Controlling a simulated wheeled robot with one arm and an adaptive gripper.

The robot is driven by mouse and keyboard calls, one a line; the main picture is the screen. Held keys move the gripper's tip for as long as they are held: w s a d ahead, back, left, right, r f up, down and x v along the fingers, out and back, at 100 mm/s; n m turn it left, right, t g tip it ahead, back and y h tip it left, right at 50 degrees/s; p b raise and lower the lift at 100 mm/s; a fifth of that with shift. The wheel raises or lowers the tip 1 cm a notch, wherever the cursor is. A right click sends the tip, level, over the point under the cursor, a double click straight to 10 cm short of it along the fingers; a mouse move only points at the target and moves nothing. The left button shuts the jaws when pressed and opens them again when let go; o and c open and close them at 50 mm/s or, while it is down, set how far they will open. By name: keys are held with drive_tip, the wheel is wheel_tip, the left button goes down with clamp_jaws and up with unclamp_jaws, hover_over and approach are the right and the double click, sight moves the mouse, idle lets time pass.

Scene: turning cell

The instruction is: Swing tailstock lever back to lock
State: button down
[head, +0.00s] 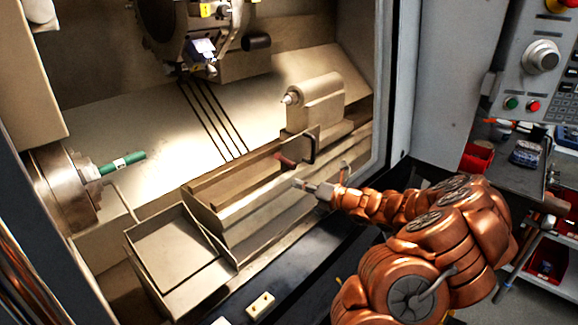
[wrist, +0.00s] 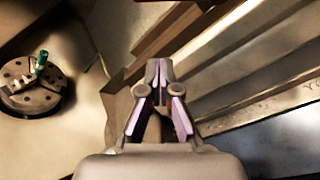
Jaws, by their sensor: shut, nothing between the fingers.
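The tailstock (head: 318,102) is a beige block with a pointed centre facing left, on the right of the lathe bed in the head view. Below it a small dark red piece (head: 285,161) shows beside a black handle-shaped bracket (head: 312,146); I cannot tell for certain whether this red piece is the tailstock lever. My gripper (head: 299,184) is below and in front of these, apart from them. In the wrist view my gripper (wrist: 160,66) is shut, its fingertips together with nothing between them. No lever can be made out in the wrist view.
The chuck (head: 64,190) holds a green workpiece (head: 122,163) at the left; it also shows in the wrist view (wrist: 32,85). A tool turret (head: 190,30) hangs above. A beige tray (head: 175,248) is at front left. The door frame (head: 400,85) and control panel (head: 541,65) are right.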

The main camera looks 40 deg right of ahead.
sight(284, 161)
drive_tip(key=p+x, duration=0.1)
drive_tip(key=x, duration=0.9)
drive_tip(key=shift+d+r+p, duration=0.9)
drive_tip(key=shift+d+r, duration=0.5)
drive_tip(key=shift+r, duration=0.1)
